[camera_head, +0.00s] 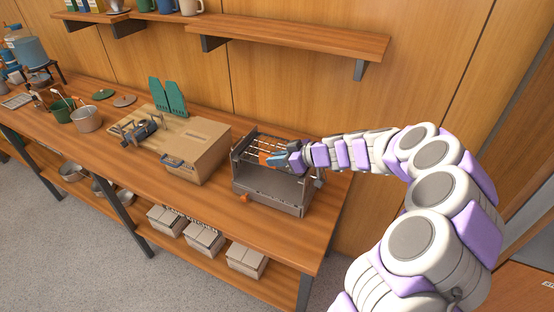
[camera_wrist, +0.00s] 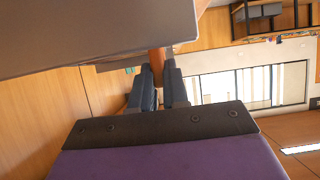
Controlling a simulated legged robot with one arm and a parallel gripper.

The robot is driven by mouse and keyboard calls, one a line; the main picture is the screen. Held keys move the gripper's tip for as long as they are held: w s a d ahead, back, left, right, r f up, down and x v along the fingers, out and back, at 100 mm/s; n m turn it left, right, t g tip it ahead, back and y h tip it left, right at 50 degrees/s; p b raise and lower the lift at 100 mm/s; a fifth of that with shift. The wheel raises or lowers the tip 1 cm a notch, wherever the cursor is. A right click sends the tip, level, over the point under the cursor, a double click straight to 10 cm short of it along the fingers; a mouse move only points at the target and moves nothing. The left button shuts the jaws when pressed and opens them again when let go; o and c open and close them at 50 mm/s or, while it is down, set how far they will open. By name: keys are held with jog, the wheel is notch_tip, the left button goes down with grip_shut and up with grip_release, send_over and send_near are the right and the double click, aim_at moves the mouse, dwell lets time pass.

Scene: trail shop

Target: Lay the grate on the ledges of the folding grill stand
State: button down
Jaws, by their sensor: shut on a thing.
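The folding grill stand (camera_head: 271,191) is a dark grey box standing on the bench, with an orange knob low on its front. The grate (camera_head: 256,146), with thin pale bars, shows at the stand's open top, within its walls. Whether it touches the ledges is hidden. My gripper (camera_head: 281,160) reaches in from the right over the stand, shut on the grate's orange handle. In the wrist view my gripper (camera_wrist: 158,78) has a narrow orange-brown piece (camera_wrist: 157,60) between its fingers. A grey panel fills the upper left there; I cannot tell which part it is.
A cardboard box (camera_head: 197,150) stands just left of the stand. A cutting board (camera_head: 155,127) with gear lies farther left, near green upright pieces (camera_head: 167,96). A wall shelf (camera_head: 290,39) hangs above. The bench top (camera_head: 331,190) is bare right of the stand.

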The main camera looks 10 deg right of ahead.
jog(key=c, duration=1.1)
grip_release()
jog(key=shift+o, duration=0.2)
jog(key=p+v, duration=0.2)
jog(key=v, duration=1.5)
jog(key=s+a+r+m+g+h, duration=0.25)
jog(key=s+a+g, duration=0.45)
jog(key=s+a, duration=1)
jog(key=s+d+f+m+h, duration=0.1)
jog(key=s+d+m+h, duration=0.1)
jog(key=s, duration=0.4)
jog(key=s+d+f+m+g+h, duration=0.1)
jog(key=s+d+f+m+h, duration=0.1)
jog(key=s, duration=0.5)
jog(key=s+d+f+m+g+h, duration=0.1)
jog(key=s+d+f+m+h, duration=0.1)
jog(key=s, duration=0.4)
jog(key=shift+s+d+m+h, duration=0.35)
jog(key=shift+m+h, duration=0.4)
jog(key=shift+m, duration=0.4)
jog(key=shift+a, duration=0.1)
